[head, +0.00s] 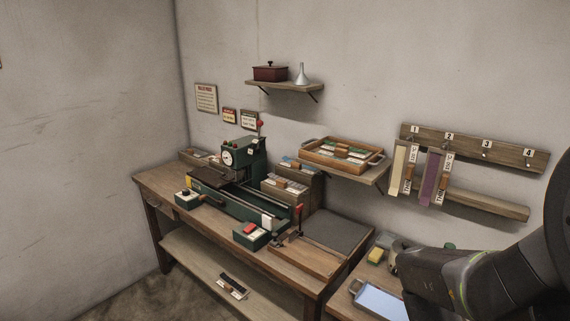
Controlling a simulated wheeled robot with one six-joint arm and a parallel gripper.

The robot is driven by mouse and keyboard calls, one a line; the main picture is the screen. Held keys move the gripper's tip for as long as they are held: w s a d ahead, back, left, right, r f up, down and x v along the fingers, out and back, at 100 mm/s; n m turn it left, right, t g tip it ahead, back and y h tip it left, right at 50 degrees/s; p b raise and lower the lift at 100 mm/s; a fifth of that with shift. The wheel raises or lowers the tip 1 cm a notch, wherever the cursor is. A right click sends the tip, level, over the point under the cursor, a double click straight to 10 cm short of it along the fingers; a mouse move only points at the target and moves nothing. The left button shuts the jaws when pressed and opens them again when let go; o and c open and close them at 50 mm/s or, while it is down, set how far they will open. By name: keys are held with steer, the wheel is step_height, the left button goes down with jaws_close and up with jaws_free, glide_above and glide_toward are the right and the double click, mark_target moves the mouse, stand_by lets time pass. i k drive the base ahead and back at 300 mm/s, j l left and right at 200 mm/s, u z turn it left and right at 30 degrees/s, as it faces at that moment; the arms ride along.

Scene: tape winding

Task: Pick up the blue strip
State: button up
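I cannot clearly make out a blue strip. A small bluish piece (289,162) shows at the top of the stepped wooden rack on the bench, too small to tell what it is. A cream strip (398,172) hangs at peg 1 and a purple strip (430,178) at peg 2 of the wall rail, each with a white tag beside it. Pegs 3 and 4 look bare. My dark arm enters at the lower right; my gripper's fingers do not show.
A green machine (240,160) stands on the wooden bench (160,186), with a red-button box (251,235) in front. A wooden tray (309,157) sits on a wall shelf. A pale-blue tray (379,300) lies lower right, near my arm. The dark mat (335,232) is clear.

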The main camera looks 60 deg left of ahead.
mark_target(289, 163)
steer(key=k+j, duration=0.1)
steer(key=j, duration=0.5)
steer(key=k+j, duration=0.1)
steer(key=j, duration=0.45)
steer(key=k+j, duration=0.1)
steer(key=j, duration=0.5)
steer(key=k+j, duration=0.1)
steer(key=j, duration=0.45)
steer(key=i+j, duration=0.15)
steer(key=j, duration=0.2)
steer(key=i+j, duration=0.15)
steer(key=j, duration=0.15)
steer(key=i+j, duration=0.15)
steer(key=j, duration=0.2)
steer(key=i+j, duration=0.15)
steer(key=j, duration=0.15)
